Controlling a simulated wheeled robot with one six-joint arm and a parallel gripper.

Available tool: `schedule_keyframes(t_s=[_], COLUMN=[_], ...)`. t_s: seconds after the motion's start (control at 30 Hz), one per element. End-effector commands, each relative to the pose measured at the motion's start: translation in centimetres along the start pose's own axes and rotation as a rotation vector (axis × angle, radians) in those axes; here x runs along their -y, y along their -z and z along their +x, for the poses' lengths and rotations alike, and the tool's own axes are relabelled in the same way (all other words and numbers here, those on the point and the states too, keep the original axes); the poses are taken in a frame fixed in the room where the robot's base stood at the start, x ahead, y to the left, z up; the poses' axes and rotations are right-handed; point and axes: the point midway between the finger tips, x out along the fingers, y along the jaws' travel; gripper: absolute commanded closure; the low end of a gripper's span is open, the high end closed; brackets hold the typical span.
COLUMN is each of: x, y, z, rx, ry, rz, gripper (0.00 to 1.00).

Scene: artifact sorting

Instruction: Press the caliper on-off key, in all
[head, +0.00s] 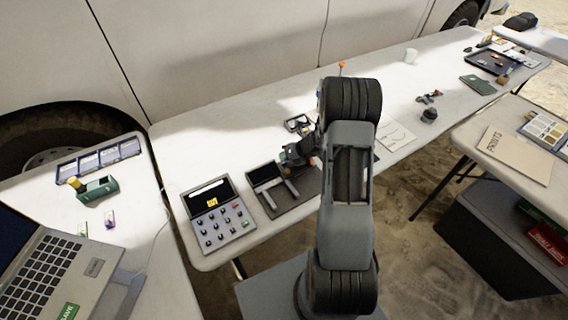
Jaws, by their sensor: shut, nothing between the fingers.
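A grey device with a dark screen and two pale prongs, which looks like the caliper (290,190), lies on a dark board on the long white table. Its on-off key is too small to make out or is hidden behind my arm. My gripper (290,158) is shut and empty, just beyond and right of the caliper's screen. I cannot tell whether it touches anything. My arm covers the right part of the board.
A keypad device (217,216) with a small screen and an orange key stands left of the caliper. A laptop (62,270) is on the left table. A dark tray (492,63) is at the far right.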

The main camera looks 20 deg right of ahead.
Motion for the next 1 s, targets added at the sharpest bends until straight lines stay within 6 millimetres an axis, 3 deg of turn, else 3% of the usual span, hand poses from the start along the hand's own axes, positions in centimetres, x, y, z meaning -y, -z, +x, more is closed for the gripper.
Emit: schedule_keyframes(t_s=[1.0], x=[0.7], y=[1.0], z=[1.0], rx=[-0.008], ry=[0.001], rz=[0.004], gripper=[1.00])
